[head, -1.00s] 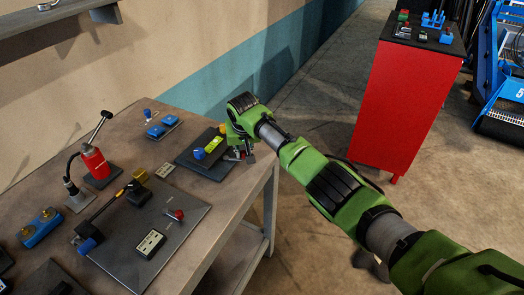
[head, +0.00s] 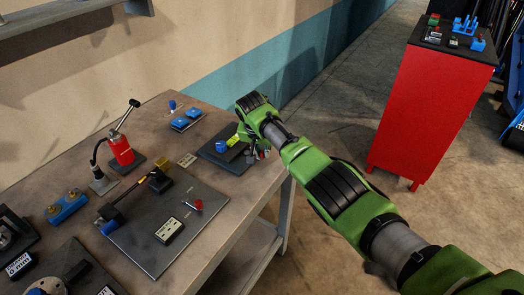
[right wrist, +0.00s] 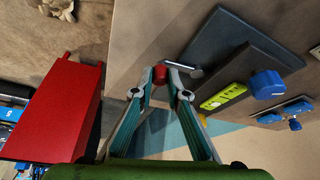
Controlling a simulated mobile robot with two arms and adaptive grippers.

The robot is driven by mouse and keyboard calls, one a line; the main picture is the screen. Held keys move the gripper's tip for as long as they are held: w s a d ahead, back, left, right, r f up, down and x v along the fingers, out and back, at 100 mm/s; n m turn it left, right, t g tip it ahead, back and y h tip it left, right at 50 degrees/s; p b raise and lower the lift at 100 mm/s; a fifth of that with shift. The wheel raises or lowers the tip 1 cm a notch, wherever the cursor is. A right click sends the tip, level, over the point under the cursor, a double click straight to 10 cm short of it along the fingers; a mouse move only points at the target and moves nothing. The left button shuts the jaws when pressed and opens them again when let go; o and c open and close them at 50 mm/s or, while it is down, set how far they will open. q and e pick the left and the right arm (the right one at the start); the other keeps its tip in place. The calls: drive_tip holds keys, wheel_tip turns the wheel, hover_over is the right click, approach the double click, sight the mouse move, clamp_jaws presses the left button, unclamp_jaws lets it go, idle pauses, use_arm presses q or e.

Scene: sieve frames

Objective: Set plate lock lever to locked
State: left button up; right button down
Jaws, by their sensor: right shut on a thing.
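A lever with a red knob (right wrist: 160,75) and a short silver shaft (right wrist: 195,74) sits at the edge of a dark plate (right wrist: 238,52). My right gripper (right wrist: 161,78) is shut on the red knob, with one fingertip on each side. In the head view my right gripper (head: 262,155) is at the right end of this dark plate (head: 226,162) and hides most of the lever. The plate carries a blue knob (head: 221,147) and a yellow-green label (right wrist: 222,96). I cannot read the label or tell the lever's setting. My left gripper is not in view.
Nearby on the table are a larger plate (head: 150,255) with another red-knobbed lever (head: 196,205), a red cylinder with a handle (head: 120,150) and blue blocks (head: 187,119). A red cabinet (head: 425,115) stands at the right. Open floor lies between it and the table.

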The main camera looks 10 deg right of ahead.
drive_tip(key=c, duration=2)
unclamp_jaws()
drive_tip(key=v, duration=1.2)
drive_tip(key=shift+a, duration=0.1)
